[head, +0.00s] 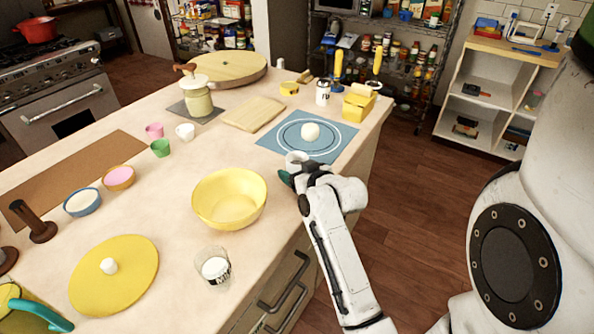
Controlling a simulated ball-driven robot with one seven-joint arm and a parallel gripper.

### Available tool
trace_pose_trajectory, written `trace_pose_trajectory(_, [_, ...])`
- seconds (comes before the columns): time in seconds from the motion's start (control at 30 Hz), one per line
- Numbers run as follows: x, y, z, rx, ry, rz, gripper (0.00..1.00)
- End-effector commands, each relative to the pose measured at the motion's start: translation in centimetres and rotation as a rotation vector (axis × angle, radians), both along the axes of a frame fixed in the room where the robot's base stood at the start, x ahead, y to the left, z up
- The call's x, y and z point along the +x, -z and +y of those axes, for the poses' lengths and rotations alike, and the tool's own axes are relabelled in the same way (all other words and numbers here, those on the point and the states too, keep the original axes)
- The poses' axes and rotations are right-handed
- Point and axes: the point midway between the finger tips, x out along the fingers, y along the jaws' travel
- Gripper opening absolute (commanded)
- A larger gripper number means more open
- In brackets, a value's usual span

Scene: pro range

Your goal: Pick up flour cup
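No cup in view is plainly labelled as flour. A clear cup (215,268) with white contents and a dark marking stands upright near the counter's front edge, right of the yellow lid. A small white cup (185,131) stands farther back, beside a pink cup (154,130) and a green cup (160,148). My gripper (289,176) is over the counter's right edge, right of the yellow bowl and apart from the clear cup. A whitish rounded shape (297,160) shows right at the gripper; I cannot tell whether it is a cup or is held. The fingers are mostly hidden.
A yellow bowl (229,198) stands between the clear cup and the small cups. A blue mat (275,143) with a dough ball (310,131) lies beyond my gripper. A yellow lid (113,275) lies front left. The counter around the clear cup is mostly bare.

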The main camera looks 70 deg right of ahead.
Motion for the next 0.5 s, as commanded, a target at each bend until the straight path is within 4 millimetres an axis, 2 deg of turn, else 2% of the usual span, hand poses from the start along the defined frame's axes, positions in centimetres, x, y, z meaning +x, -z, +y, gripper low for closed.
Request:
trace_pose_trajectory(0.07, [0.00, 0.00, 0.01, 0.000, 0.000, 0.000, 0.63])
trace_pose_trajectory(0.4, [-0.01, 0.00, 0.02, 0.000, 0.000, 0.000, 0.30])
trace_pose_trajectory(0.5, [-0.01, -0.04, 0.01, -0.001, 0.000, -0.001, 0.29])
